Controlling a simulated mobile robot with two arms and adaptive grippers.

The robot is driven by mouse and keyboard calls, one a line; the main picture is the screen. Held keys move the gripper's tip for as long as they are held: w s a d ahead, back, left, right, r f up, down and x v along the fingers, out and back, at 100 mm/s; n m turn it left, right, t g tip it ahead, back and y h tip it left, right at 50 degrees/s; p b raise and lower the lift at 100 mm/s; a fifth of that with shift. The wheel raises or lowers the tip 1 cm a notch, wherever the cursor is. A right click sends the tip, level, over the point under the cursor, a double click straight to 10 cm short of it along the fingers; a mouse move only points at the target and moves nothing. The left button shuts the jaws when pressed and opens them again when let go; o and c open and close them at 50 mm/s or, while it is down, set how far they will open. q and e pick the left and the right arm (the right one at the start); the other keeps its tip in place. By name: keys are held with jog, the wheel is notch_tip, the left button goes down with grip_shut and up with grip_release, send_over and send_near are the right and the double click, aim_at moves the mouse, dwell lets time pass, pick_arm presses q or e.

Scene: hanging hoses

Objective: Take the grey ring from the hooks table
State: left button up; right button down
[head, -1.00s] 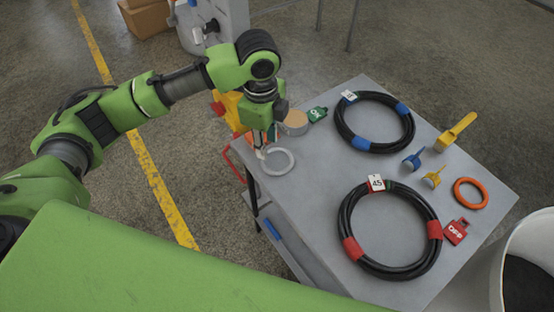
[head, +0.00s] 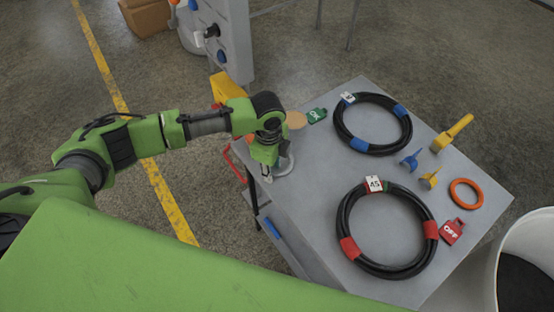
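The grey ring (head: 287,167) lies at the left edge of the grey table (head: 305,208). My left gripper (head: 267,178) points down over the ring's left side and hides much of it. Only the ring's right part shows beside the gripper. I cannot tell whether the fingers are open or shut, or whether they touch the ring. My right gripper is not in view.
Two black hose coils (head: 340,125) (head: 344,215) lie on the table. An orange ring (head: 466,194), a red OFF tag (head: 452,231), a green tag (head: 316,115) and blue and yellow hooks (head: 428,180) lie around them. A white bin (head: 505,245) stands at the right.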

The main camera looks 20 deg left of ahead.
pick_arm(q)
grip_shut()
